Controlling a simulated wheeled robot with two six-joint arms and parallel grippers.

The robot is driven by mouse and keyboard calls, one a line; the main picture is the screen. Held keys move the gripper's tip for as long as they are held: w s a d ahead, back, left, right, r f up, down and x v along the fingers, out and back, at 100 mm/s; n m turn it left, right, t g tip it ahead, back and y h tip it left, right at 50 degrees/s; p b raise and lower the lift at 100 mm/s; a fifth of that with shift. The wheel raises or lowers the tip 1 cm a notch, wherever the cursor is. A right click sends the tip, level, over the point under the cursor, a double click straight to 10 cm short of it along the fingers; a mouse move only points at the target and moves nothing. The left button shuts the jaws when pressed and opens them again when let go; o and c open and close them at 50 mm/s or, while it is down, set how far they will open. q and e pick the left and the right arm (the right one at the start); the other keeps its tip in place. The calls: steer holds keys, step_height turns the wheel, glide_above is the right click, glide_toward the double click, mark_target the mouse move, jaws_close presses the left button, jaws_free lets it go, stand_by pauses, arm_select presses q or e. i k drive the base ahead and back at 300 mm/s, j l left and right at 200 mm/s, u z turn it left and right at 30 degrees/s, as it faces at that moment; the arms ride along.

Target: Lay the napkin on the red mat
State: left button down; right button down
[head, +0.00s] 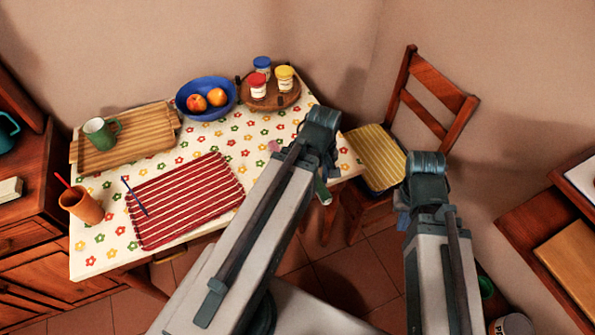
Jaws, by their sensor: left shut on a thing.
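The red mat (190,203), with white stripes, lies flat on the flowered tablecloth. A thin dark blue stick (134,196) shows at its left part. My left arm reaches over the table's right part, and its wrist (320,130) is right of the mat. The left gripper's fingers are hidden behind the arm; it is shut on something. A small pink bit (273,146) shows beside this arm, perhaps part of the napkin; no whole napkin is plain to see. My right gripper (403,205) is mostly hidden behind its own arm, in front of the chair, its jaws unseen.
A wooden tray (150,147) with a green mug (98,133) stands behind the mat. An orange cup (80,205) stands left of it. A blue fruit bowl (190,108) and jars on a round tray (281,101) stand at the back. A chair (440,115) stands right of the table.

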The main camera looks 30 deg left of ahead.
mark_target(196, 192)
steer(key=i+l, duration=0.4)
steer(key=i+l+u, duration=0.1)
steer(key=l+u, duration=0.15)
steer(key=u, duration=1.55)
steer(key=i+j, duration=0.1)
steer(key=j, duration=0.4)
